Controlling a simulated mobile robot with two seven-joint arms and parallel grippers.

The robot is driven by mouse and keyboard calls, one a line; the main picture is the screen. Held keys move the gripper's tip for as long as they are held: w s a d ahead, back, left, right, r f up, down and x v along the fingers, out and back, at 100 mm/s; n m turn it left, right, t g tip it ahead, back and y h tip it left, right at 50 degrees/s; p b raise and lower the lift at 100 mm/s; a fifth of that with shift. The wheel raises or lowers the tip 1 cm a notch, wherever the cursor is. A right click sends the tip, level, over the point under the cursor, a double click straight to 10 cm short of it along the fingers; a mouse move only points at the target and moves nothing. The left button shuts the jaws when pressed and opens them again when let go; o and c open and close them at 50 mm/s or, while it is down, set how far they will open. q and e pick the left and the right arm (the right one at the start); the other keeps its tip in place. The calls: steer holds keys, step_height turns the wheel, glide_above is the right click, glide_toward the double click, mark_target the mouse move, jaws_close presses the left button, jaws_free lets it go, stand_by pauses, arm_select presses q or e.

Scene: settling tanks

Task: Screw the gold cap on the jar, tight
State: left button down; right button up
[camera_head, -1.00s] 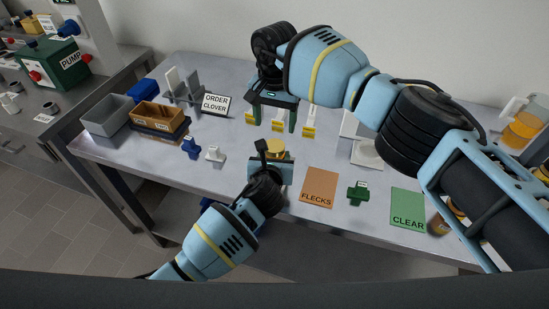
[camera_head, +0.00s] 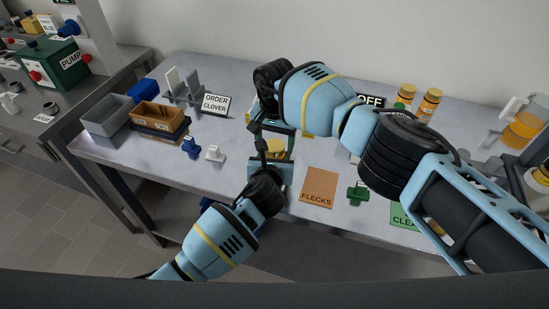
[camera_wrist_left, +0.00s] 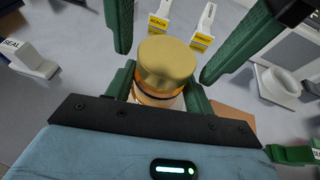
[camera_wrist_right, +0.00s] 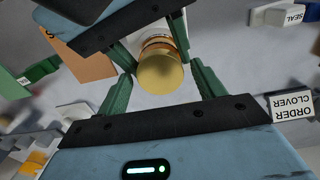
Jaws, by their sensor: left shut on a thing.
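The gold cap (camera_head: 276,146) sits on top of the jar, and it also shows in the left wrist view (camera_wrist_left: 166,64). Under it is the amber jar (camera_wrist_left: 156,98) with a pale band. My left gripper (camera_wrist_left: 160,90) is shut on the jar's body and holds it upright near the table's front edge. Whether the cap's thread has caught cannot be seen.
An orange FLECKS mat (camera_head: 318,188) and a green clamp-like piece (camera_head: 358,192) lie right of the jar. The ORDER CLOVER sign (camera_head: 215,104), a grey bin (camera_head: 106,116) and a wooden box (camera_head: 158,115) stand left. Two gold-capped jars (camera_head: 429,105) stand at the back right.

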steer(key=c, duration=1)
steer(key=o, duration=1.1)
steer(key=shift+r, duration=2.25)
steer(key=shift+c, duration=0.4)
step_height(320, 180, up, 4)
steer(key=shift+f, duration=0.2)
